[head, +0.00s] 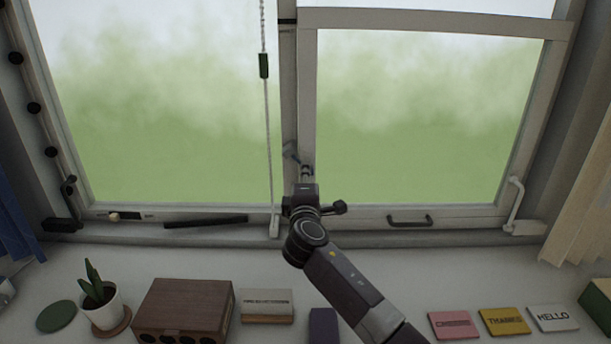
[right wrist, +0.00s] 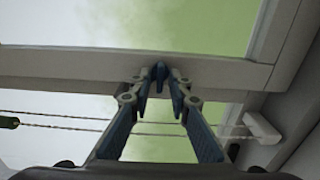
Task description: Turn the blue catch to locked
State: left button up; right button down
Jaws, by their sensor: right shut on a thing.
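The blue catch (head: 291,153) is a small dark blue lever on the middle upright of the window frame in the head view. In the right wrist view the catch (right wrist: 160,72) shows as a dark blue piece between the fingertips, against the pale frame. My right gripper (head: 306,171) reaches up to it from below, its fingers closed on it. In the right wrist view the gripper (right wrist: 160,86) has its two blue-padded fingers converging on the catch. The fingers hide part of the catch, and I cannot read its exact angle. My left gripper is out of view.
A cord with a dark toggle (head: 263,66) hangs just left of my arm. A dark handle (head: 410,220) sits on the right sash's lower rail. On the sill stand a potted plant (head: 101,306), a wooden box (head: 186,309) and coloured cards such as the yellow one (head: 504,321).

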jog(key=c, duration=1.8)
grip_release()
jog(key=shift+w, duration=0.1)
jog(key=s, duration=1.2)
